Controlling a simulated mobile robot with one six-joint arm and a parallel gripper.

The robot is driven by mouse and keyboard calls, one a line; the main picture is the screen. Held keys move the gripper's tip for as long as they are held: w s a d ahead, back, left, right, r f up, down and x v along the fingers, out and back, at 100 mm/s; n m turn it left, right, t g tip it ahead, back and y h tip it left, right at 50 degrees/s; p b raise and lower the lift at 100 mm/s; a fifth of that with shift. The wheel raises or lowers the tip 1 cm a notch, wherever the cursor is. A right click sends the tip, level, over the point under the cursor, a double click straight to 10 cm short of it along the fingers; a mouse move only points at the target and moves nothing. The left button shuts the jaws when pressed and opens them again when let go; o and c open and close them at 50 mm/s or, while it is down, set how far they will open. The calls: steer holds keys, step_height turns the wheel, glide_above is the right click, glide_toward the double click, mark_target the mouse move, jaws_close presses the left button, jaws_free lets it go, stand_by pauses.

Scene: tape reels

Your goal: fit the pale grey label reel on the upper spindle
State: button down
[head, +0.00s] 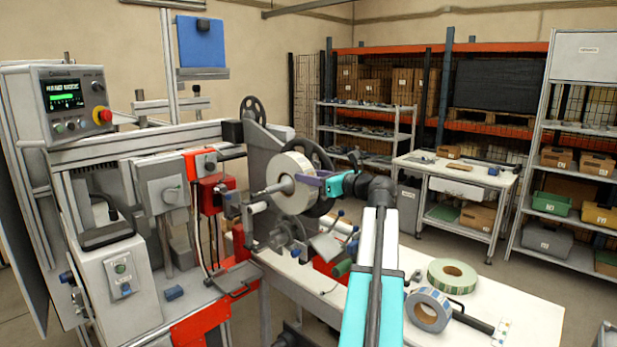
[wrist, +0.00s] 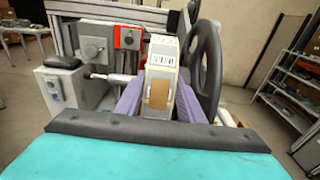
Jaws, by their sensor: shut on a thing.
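The pale grey label reel (head: 296,201) stands on edge at the machine's upper right. My gripper (head: 312,180) reaches it from the right, its purple fingers shut on the reel's rim. In the wrist view the reel (wrist: 162,60) sits between both fingers, a printed label and a tan patch on its edge. The upper spindle (head: 267,190) sticks out to the left of the reel's core and appears to pass through it. Its end also shows in the wrist view (wrist: 101,76). The reel hides the rest of the spindle, so I cannot tell how far on it sits.
A black handwheel (head: 318,157) stands close behind the reel; it is right of the reel in the wrist view. Discs and blue-knobbed levers (head: 298,252) lie below. A green-edged reel (head: 452,274) and a blue-grey reel (head: 428,309) are on the white table (head: 520,300).

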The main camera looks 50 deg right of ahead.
steer(key=shift+d+r, duration=0.15)
steer(key=c, duration=1.1)
jaws_free()
steer(key=shift+f, duration=0.2)
steer(key=s+a+r+b, duration=0.1)
steer(key=s+b, duration=0.1)
steer(key=s, duration=1.1)
steer(key=shift+s+r+b, duration=0.15)
steer(key=shift+s+b, duration=0.2)
steer(key=shift+s, duration=0.05)
